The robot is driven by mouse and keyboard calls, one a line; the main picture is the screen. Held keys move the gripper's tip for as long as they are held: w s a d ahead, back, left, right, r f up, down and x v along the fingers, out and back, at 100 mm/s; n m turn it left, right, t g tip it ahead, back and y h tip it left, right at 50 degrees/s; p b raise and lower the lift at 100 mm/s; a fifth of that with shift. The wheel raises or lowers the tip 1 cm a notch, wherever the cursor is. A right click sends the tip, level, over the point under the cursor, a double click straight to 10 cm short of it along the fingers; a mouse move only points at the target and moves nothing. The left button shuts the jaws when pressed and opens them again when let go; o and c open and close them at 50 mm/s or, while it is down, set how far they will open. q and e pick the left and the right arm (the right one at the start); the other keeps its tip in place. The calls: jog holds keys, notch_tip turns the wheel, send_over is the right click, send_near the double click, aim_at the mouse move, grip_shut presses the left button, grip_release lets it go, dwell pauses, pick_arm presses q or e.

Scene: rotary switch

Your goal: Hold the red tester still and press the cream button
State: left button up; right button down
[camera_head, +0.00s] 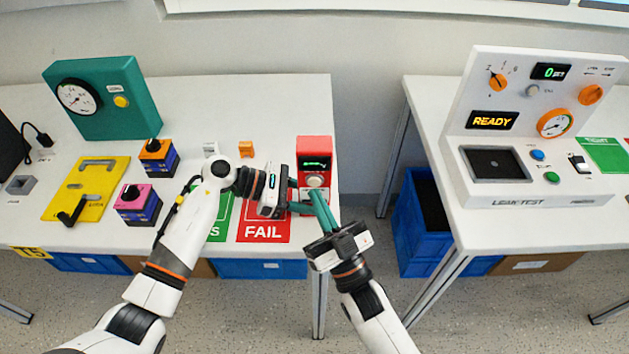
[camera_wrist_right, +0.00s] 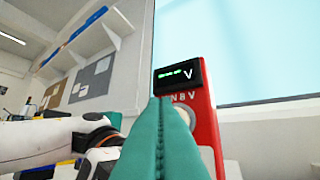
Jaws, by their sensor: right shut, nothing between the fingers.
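The red tester (camera_head: 315,146) stands upright at the right end of the left table, with a lit green display and a round cream button (camera_head: 315,181) on its front. My left gripper (camera_head: 297,196) is at the tester's left side, low down; its fingers are partly hidden, and I cannot tell whether they grip. My right gripper (camera_head: 316,195) is shut and empty, its green fingertips just in front of and below the button. In the right wrist view the shut fingers (camera_wrist_right: 164,102) cover most of the button, and the tester (camera_wrist_right: 205,125) rises behind them. Contact cannot be made out.
A red FAIL mat (camera_head: 263,232) and a green mat lie left of the tester. Orange and pink switch boxes (camera_head: 138,197), a yellow plate (camera_head: 88,185) and a teal gauge box (camera_head: 107,98) stand further left. A white leak-test console (camera_head: 520,190) is on the right table, across a gap.

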pick_arm(q)
jog(key=shift+f, duration=0.1)
pick_arm(e)
jog(key=shift+w, duration=0.45)
jog(key=shift+w, duration=0.35)
dwell(0.6)
jog(key=shift+s, duration=0.8)
jog(key=shift+s, duration=2.55)
pick_arm(q)
jog(key=o, duration=1.1)
